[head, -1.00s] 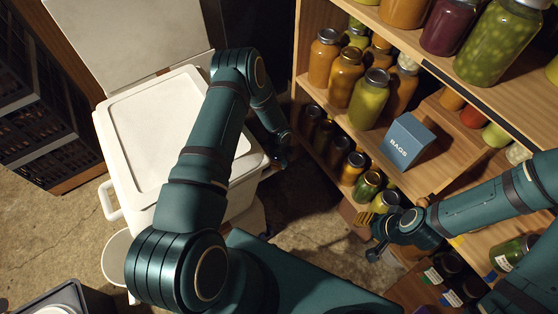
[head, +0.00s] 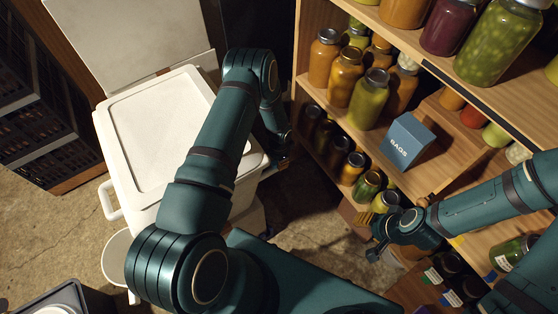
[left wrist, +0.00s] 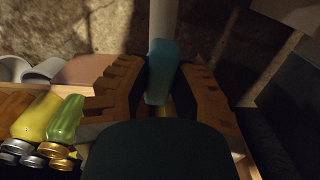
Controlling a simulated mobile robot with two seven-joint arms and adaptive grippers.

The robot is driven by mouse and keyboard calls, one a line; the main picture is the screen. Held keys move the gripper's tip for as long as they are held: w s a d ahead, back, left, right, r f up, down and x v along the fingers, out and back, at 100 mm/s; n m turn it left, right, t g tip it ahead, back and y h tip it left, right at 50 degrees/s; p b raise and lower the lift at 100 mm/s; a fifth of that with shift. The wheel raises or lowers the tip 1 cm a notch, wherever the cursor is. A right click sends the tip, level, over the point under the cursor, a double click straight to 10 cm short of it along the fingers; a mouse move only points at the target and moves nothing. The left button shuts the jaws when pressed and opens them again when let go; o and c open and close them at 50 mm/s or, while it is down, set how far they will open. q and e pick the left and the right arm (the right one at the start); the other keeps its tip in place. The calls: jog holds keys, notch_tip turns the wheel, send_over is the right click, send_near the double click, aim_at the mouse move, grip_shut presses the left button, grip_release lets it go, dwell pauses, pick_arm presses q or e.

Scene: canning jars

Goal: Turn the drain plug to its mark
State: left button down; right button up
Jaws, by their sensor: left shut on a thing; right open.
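The white chest (head: 165,130) with a closed lid stands left of the shelves in the head view. My left gripper (head: 283,158) is low at the chest's right side, its fingers mostly hidden there. In the left wrist view, its two brown ridged fingers (left wrist: 160,82) are shut on a blue-teal piece (left wrist: 161,60), which appears to be the drain plug. A pale upright part (left wrist: 163,18) shows just beyond it. I cannot make out a mark. My right gripper (head: 376,238) is open and empty in front of the lower shelves.
Wooden shelves (head: 425,180) with several filled jars (head: 368,98) and a blue BAGS box (head: 407,142) stand close on the right. A white bucket (head: 117,258) stands below the chest's handle. Dark crates (head: 45,165) are at the left. Jars also show in the left wrist view (left wrist: 66,118).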

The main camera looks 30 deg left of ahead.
pick_arm(q)
jog(key=shift+s+f+n, duration=0.1)
jog(key=shift+n, duration=0.4)
jog(key=c, duration=0.8)
grip_release()
notch_tip(320, 180, up, 12)
jog(key=shift+r, duration=0.1)
jog(key=shift+d, duration=0.1)
